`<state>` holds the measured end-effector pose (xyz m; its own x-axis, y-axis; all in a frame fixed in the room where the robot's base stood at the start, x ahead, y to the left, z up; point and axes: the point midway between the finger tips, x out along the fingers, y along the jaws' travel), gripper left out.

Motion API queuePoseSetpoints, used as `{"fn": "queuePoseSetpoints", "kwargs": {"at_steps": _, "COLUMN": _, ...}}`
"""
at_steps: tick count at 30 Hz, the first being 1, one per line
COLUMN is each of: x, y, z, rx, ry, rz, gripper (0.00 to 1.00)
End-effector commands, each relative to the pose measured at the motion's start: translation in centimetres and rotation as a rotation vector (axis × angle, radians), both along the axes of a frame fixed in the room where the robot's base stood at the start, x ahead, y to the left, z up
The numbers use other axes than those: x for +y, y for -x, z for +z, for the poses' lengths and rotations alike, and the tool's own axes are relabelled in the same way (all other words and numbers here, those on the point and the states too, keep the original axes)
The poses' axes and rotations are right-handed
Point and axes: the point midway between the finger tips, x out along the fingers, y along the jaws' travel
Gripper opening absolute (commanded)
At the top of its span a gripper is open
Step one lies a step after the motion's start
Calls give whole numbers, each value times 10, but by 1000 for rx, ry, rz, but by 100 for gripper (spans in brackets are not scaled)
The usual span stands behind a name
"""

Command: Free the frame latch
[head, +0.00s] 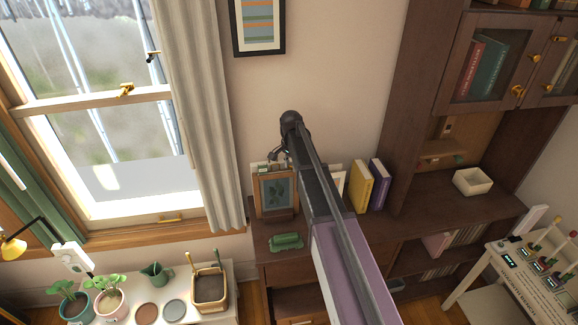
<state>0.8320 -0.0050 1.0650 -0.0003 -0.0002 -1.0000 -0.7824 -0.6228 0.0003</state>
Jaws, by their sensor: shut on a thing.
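A small wooden picture frame (276,193) with a dark leaf print stands upright on the dark cabinet top, left of my arm. My gripper (277,161) is at the frame's top edge, behind and above it. It is shut on a small part there, seemingly the frame latch, which is too small and too covered by the fingers to make out clearly. A pale piece shows just beside the fingertips. The back of the frame is hidden.
A green object (287,242) lies in front of the frame on the cabinet top (262,231). A curtain (205,120) hangs close on the left. Plants stand on a low white table (215,315).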

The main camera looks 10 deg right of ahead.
Motion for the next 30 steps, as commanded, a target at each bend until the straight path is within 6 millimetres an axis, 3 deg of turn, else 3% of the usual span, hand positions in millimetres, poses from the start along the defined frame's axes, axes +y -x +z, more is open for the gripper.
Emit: {"fn": "queuePoseSetpoints", "kwargs": {"at_steps": 30, "x": -3, "y": -6, "z": 0, "rx": 0, "ry": -2, "rz": 801, "gripper": 0}}
